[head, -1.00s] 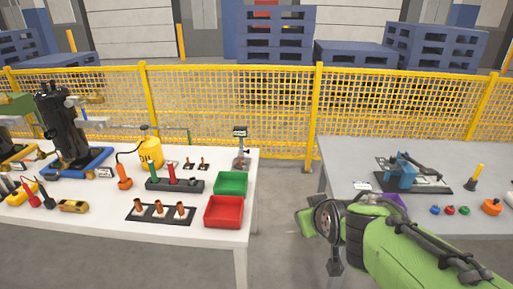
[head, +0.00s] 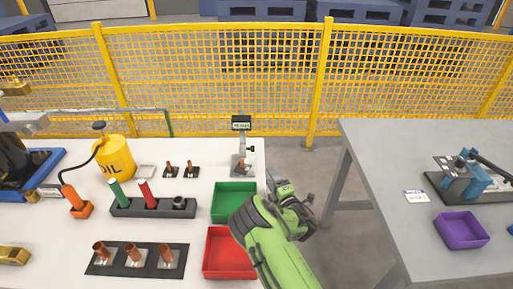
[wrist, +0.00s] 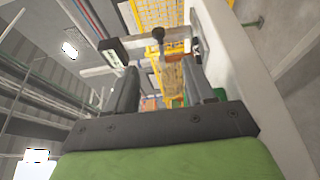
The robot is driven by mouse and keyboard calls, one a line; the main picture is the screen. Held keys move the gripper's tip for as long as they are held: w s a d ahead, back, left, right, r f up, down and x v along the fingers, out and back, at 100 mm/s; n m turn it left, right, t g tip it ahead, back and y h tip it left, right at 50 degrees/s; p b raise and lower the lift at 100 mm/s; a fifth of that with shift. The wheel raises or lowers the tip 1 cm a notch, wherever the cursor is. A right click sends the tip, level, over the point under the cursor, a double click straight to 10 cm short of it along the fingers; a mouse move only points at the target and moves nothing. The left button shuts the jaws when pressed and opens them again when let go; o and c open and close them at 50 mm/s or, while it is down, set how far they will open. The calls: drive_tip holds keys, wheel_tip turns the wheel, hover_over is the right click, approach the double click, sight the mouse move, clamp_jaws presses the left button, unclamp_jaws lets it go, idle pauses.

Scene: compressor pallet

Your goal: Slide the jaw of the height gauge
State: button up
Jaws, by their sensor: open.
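The height gauge (head: 242,148) stands upright near the back right corner of the white table in the head view. It has a dark display at the top, a thin post, a small black knob on its right side and a grey base. In the wrist view, what looks like the gauge (wrist: 112,48) lies sideways beyond the fingertips, with a black knob (wrist: 158,33) above the gap. My gripper (head: 283,186) is to the right of and nearer than the gauge, apart from it. Its fingers (wrist: 160,75) are open in the wrist view, with nothing visibly held.
A green bin (head: 234,201) and a red bin (head: 229,252) sit in front of the gauge, beside my arm. A yellow mesh fence (head: 220,90) runs behind. A grey table (head: 400,235) stands right, across a gap.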

drive_tip(key=b+x, duration=0.4)
drive_tip(key=x, duration=1.1)
drive_tip(key=shift+b, duration=0.4)
drive_tip(key=shift+r, duration=0.1)
drive_tip(key=shift+c, duration=0.4)
clamp_jaws()
